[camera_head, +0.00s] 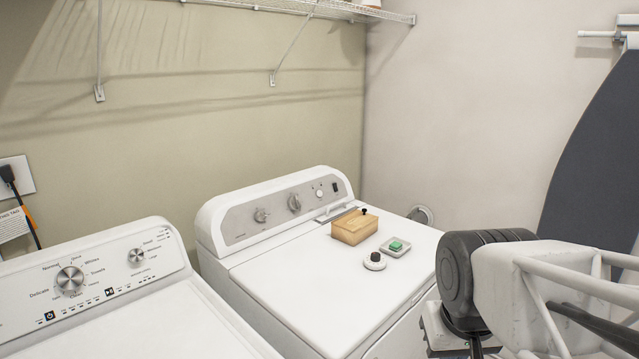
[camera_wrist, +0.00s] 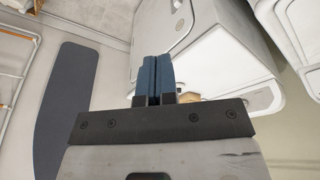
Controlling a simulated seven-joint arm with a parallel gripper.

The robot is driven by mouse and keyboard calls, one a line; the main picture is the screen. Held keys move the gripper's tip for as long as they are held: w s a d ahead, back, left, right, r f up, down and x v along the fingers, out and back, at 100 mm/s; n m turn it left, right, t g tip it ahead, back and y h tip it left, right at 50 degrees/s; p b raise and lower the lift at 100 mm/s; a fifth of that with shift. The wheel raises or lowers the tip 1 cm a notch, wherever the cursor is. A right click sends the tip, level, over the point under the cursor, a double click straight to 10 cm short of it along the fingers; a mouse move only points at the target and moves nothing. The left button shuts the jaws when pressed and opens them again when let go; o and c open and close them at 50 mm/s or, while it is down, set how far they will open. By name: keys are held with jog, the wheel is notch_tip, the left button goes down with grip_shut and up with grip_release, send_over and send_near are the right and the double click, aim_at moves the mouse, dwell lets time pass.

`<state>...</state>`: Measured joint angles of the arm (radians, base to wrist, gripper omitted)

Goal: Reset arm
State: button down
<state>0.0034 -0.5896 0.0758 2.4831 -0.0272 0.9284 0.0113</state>
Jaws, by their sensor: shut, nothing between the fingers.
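My gripper (camera_wrist: 152,76) shows in the wrist view with its two blue fingers together and nothing between them. It is in free air, with the side of a white machine beyond the fingertips. In the head view my arm is at the lower right, in front of the right machine's edge. The fingers are not visible there.
The right white machine (camera_head: 300,290) carries a wooden box (camera_head: 354,229), a round white piece with a black knob (camera_head: 375,263) and a green block on a small tray (camera_head: 396,248). Another machine (camera_head: 190,325) stands left. A dark ironing board (camera_head: 600,150) hangs right. A wire shelf (camera_head: 330,10) is above.

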jog(key=shift+s+f, duration=0.4)
jog(key=shift+s, duration=0.35)
jog(key=shift+s+f, duration=0.35)
jog(key=shift+s, duration=0.4)
dwell(0.6)
